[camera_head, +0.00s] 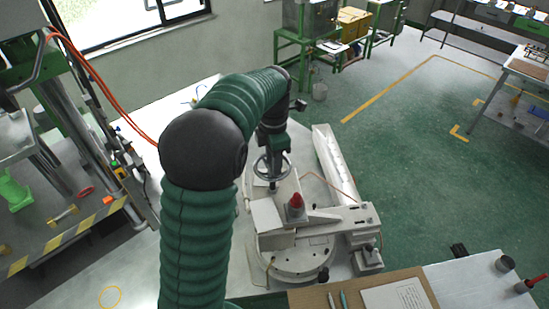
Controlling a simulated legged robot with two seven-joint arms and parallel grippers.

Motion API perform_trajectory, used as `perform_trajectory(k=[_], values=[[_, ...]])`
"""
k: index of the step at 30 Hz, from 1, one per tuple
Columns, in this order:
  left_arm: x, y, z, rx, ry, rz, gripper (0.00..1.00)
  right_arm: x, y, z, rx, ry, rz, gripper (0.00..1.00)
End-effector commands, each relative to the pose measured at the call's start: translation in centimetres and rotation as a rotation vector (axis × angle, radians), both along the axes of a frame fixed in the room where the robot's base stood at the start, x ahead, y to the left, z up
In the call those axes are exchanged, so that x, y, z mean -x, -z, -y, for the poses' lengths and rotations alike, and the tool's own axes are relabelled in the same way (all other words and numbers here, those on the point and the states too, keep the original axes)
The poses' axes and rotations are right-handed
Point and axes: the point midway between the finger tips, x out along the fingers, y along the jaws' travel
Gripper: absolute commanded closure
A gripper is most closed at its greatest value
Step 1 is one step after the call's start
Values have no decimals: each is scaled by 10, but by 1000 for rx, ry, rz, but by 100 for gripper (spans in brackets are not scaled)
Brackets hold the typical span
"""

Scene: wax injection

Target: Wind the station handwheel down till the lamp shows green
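The station handwheel (272,166) is a grey ringed wheel on an upright shaft above the round pale station base (300,262). My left arm comes up in a green sleeve, bends over and points down at the wheel. My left gripper (271,151) is at the wheel's top, overlapping its far rim in this view. Its fingertips are small and dark, so I cannot tell whether they are closed on the wheel. The lamp (296,201) beside the wheel shows red. My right gripper is not in view.
A long pale trough (334,165) lies right of the wheel. A brown board (350,292) with pens and a paper (397,296) is in front. A press with a striped edge (72,238) stands at left. Green floor (430,170) is open at right.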

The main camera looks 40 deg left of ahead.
Motion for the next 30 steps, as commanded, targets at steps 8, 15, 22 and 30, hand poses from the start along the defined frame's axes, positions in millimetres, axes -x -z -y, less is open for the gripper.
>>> perform_trajectory(k=[8,15,22,30], values=[[-2,1,0,0,0,0,76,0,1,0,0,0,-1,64],[-3,1,0,0,0,-1,100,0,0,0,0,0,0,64],[-3,1,1,0,6,1,100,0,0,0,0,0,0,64],[-4,0,1,1,85,3,100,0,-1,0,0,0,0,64]])
